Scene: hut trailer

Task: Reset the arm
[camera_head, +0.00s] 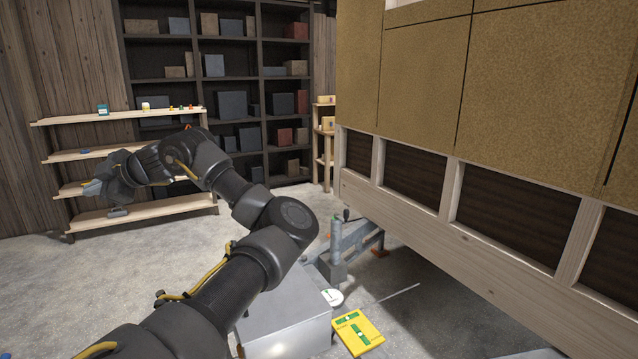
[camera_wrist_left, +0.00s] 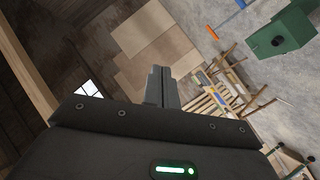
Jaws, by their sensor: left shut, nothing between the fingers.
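My left arm (camera_head: 268,239) comes in from the bottom left of the head view and bends to the left. My left gripper (camera_head: 93,188) is at its far end, in front of the wooden shelf unit (camera_head: 112,217) in the picture. In the left wrist view the fingers of my left gripper (camera_wrist_left: 161,88) are together, with nothing between them. My right gripper is in neither view.
The raised hut trailer wall (camera_head: 420,80) fills the right side. Below it stand a grey metal box (camera_head: 285,325), a yellow case (camera_head: 358,333) and a trailer hitch (camera_head: 350,243). A dark rack (camera_head: 220,100) stands behind. The floor at left is clear.

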